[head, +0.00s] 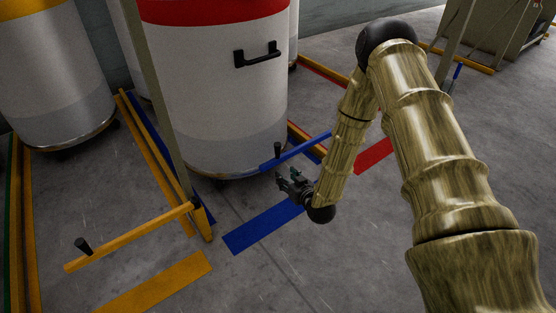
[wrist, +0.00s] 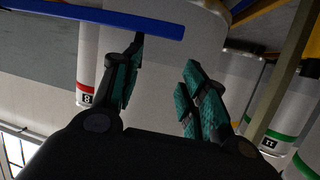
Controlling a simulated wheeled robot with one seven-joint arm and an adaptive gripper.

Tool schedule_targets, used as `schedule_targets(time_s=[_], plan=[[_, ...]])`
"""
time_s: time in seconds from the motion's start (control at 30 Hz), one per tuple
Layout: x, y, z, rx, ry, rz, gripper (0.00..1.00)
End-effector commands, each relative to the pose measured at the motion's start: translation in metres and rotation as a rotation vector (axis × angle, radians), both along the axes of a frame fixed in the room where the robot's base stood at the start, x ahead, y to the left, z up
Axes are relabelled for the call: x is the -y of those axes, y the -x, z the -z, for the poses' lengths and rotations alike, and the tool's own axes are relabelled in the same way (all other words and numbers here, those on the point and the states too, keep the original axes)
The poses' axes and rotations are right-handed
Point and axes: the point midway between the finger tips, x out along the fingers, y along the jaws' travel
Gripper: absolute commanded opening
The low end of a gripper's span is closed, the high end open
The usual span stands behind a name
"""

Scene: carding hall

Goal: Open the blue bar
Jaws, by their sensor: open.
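The blue bar (head: 298,151) spans in front of a large white drum with a red band (head: 215,85), near its lower part. A dark upright knob (head: 278,151) stands at the bar's left end. My gripper (head: 283,178) is just below and in front of the bar near that end, open and empty. In the wrist view the blue bar (wrist: 115,17) crosses the upper left, beyond the fingertips of my gripper (wrist: 160,75). The left finger's tip looks close to the bar; I cannot tell whether it touches.
A yellow bar (head: 130,238) with a dark knob juts out from a post (head: 165,120) at the left. Blue floor marking (head: 262,228) and yellow floor marking (head: 155,285) lie in front. Another drum (head: 55,80) stands at the far left. The floor at the lower middle is clear.

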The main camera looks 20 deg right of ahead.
Motion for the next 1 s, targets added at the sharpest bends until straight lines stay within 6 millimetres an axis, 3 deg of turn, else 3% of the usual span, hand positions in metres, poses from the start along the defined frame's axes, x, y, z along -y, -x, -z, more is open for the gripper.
schedule_targets(time_s=[0.03,0.2,0.5,0.77,1.0], plan=[[0.004,-0.011,0.014,0.039,0.000,0.001,0.43],[0.016,-0.040,0.016,0.161,0.003,0.005,0.43],[0.030,-0.067,0.012,0.291,0.009,0.009,0.43],[0.030,-0.082,0.010,0.308,0.010,0.009,0.43],[0.025,-0.118,0.012,0.308,0.010,0.009,0.43]])
